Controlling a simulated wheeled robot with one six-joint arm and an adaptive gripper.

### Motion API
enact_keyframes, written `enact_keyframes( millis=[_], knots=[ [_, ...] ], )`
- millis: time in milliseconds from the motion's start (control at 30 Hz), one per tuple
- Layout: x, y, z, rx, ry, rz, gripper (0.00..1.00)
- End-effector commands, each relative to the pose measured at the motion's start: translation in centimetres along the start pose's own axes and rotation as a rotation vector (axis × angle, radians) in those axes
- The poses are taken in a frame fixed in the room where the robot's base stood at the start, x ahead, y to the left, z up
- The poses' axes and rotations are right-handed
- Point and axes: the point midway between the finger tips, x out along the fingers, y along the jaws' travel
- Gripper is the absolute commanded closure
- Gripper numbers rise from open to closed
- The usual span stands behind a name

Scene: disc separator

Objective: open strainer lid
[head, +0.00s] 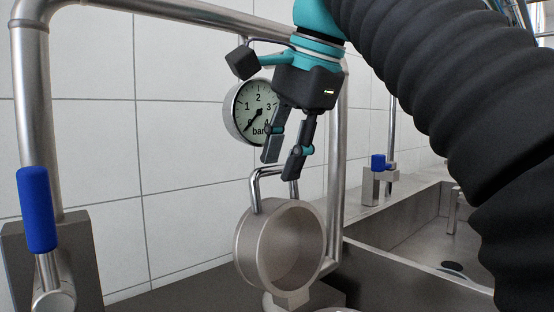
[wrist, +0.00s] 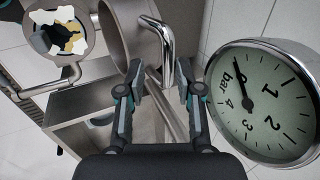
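A round, hollow steel lid (head: 245,245) stands on edge in the head view, its open side facing front right. A bent chrome handle (head: 256,183) rises from its top. In the wrist view the lid (wrist: 122,30) is at the upper middle, with the handle (wrist: 167,40) curving down beside it. My gripper (head: 282,168) hangs just above the handle, fingers apart and empty. In the wrist view my gripper (wrist: 158,82) shows a clear gap, with the handle's end appearing between or beyond the fingertips; contact cannot be told. A round strainer body (wrist: 95,42) with white and yellow bits inside lies at upper left.
A pressure gauge (head: 252,110) sits close behind my gripper. Steel pipes (head: 32,110) run along the tiled wall. A blue lever handle (head: 37,210) stands at left. A steel sink (head: 415,230) with a blue-topped valve (head: 378,162) is at right.

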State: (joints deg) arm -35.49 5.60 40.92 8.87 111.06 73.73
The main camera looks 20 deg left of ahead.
Motion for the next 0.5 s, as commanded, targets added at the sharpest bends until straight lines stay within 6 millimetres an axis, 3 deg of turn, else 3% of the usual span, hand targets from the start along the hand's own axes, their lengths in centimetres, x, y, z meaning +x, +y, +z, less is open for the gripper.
enact_keyframes(
  millis=[267,500],
  knots=[
    [-1.3,2.8,0.0,0.002,0.001,-0.002,0.65],
    [-3.0,6.6,0.0,0.003,0.003,-0.003,0.65]
  ],
)
